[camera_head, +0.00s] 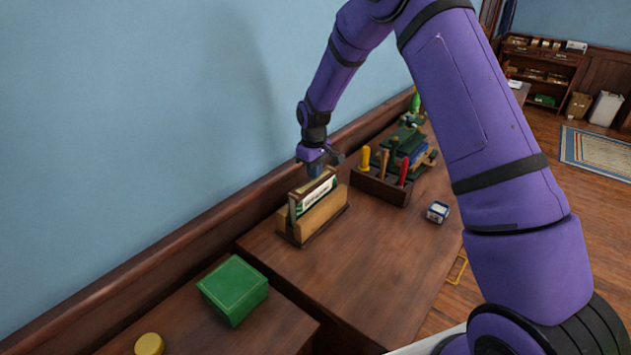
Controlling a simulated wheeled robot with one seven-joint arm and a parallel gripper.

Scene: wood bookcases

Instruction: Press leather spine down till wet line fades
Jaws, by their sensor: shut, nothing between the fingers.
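A book (313,199) stands upright in a light wooden holder (322,214) on the wooden bench top. Its side looks pale with a green border, and a thin brown strip runs along its top. My gripper (316,174) is shut and points down at the top of the book, near its middle. The fingertips are at or just above the brown strip; I cannot tell if they touch it. The wet line is too small to make out from here.
A dark tool rack (380,189) with colored handles stands behind and to the right of the holder. A small blue and white box (437,212) sits to the right. A green box (233,287) and a yellow round lid (149,344) are at the front left. The bench middle is clear.

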